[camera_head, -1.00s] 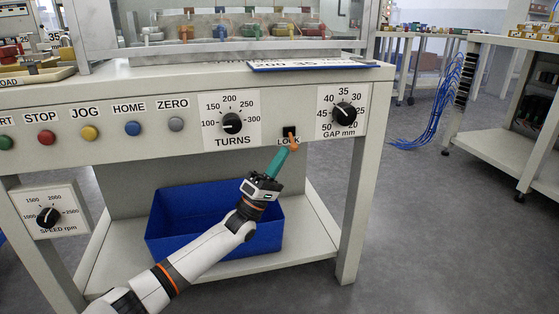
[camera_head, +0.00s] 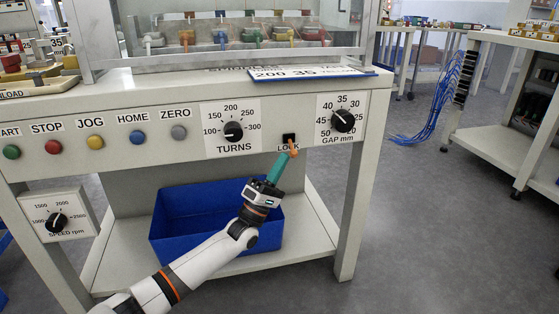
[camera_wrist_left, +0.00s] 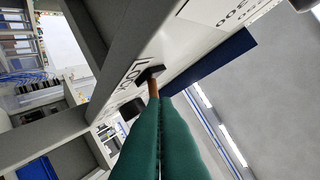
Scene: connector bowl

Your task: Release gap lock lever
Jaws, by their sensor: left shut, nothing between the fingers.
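The gap lock lever (camera_head: 293,148) is a short orange-brown stick that comes out of a black slot (camera_head: 289,137) at the LOCK label on the machine's front panel. It points downward. My left gripper (camera_head: 283,157) has green fingers and sits just below the lever, reaching up from the lower left. In the left wrist view the two fingers (camera_wrist_left: 167,98) lie together, with the lever (camera_wrist_left: 153,88) just beyond their tips. The tips overlap the lever's end in the picture; I cannot tell whether they touch. My right gripper is not in view.
The TURNS knob (camera_head: 234,131) is left of the slot and the GAP knob (camera_head: 343,121) right of it. A blue bin (camera_head: 170,225) stands on the shelf below, behind my left arm. A table leg (camera_head: 355,210) stands at right. Open floor lies right of the machine.

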